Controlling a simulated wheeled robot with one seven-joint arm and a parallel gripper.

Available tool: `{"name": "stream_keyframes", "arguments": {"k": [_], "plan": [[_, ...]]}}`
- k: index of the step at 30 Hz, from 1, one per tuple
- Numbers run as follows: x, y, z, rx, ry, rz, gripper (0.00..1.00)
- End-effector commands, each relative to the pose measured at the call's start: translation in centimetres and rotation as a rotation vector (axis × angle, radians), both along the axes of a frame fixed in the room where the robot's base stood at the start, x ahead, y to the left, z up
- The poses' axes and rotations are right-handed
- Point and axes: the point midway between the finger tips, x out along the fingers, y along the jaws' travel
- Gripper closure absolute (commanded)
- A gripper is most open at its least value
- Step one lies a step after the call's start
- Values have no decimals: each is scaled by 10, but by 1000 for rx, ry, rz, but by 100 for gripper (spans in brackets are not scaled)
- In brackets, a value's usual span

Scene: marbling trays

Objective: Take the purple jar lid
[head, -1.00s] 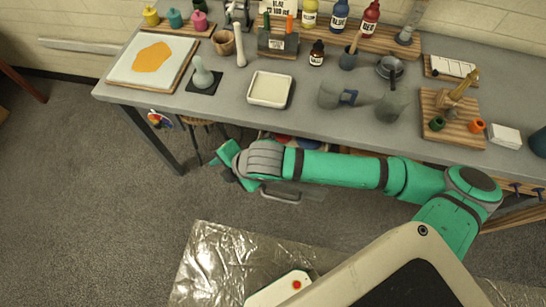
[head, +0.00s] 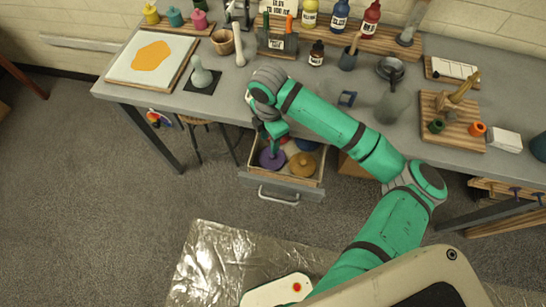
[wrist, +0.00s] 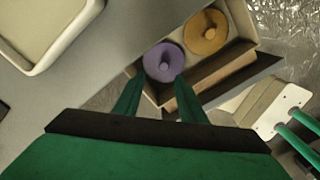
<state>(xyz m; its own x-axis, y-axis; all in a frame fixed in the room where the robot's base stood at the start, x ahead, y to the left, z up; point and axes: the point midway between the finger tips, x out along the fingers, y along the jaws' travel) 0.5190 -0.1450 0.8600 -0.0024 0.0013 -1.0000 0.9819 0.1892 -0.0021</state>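The purple jar lid (head: 271,158) lies in the open drawer (head: 283,187) under the table, at its left side. In the wrist view the lid (wrist: 163,63) is a round purple disc with a small knob, just beyond my fingertips. My gripper (head: 275,149) points down above the lid in the head view. In the wrist view my gripper (wrist: 155,78) has its two green fingers apart with nothing between them. I cannot tell whether the fingertips touch the lid.
An orange lid (head: 303,165) lies to the right of the purple one in the drawer (wrist: 152,98). The tabletop (head: 215,115) edge is close behind my gripper. A white tray (wrist: 40,30) is on the table.

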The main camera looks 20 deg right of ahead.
Motion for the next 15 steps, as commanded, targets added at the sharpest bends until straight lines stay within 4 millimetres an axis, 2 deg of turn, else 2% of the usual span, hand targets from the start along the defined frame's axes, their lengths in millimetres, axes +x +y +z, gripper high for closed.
{"name": "stream_keyframes", "arguments": {"k": [3,11,15], "plan": [[-1,1,-16,1,1,1,63],[-3,0,-33,1,-1,0,63],[-7,-3,-53,1,0,-2,63]]}}
